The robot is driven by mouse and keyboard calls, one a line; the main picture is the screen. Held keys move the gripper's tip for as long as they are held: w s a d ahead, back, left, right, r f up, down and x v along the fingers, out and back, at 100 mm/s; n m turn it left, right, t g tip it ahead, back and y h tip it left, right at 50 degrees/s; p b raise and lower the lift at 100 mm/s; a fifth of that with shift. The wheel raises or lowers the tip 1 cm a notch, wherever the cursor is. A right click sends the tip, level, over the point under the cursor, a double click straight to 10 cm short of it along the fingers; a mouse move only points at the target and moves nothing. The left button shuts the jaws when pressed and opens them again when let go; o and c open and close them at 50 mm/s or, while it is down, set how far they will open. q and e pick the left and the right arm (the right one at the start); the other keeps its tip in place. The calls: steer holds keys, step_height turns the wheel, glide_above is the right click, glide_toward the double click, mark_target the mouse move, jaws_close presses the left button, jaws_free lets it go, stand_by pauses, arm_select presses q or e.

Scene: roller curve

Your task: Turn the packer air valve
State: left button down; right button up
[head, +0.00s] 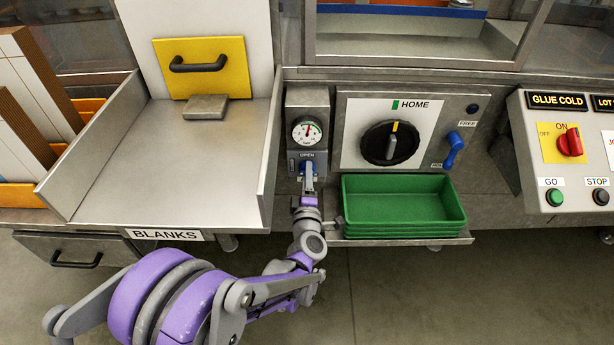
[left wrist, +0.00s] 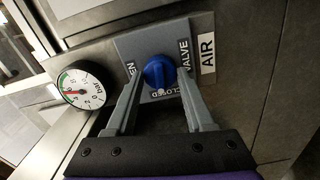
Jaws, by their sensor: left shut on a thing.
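The packer air valve is a blue knob (left wrist: 158,71) on a grey plate, under the round pressure gauge (head: 307,131) in the head view. In the left wrist view the words VALVE, CLOSED and a partly hidden OPEN surround the knob, and an AIR label (left wrist: 207,56) is at the right. A white mark shows on the plate side near CLOSED; I cannot tell exactly where the knob points. My left gripper (head: 308,177) is shut on the knob, one finger on each side; the left wrist view shows both fingers (left wrist: 160,87). My right gripper is not in view.
A selector panel (head: 354,153) with a black dial and blue lever (head: 454,148) is to the right. Stacked green trays (head: 403,206) sit on a shelf below it. The steel BLANKS tray (head: 160,205) stands close at the left, its side wall near my arm.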

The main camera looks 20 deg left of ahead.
arm_select(q)
steer(key=shift+n, duration=0.8)
steer(key=shift+c, duration=1.4)
jaws_free()
steer(key=p+v, duration=0.1)
steer(key=v, duration=1)
steer(key=shift+w, duration=0.1)
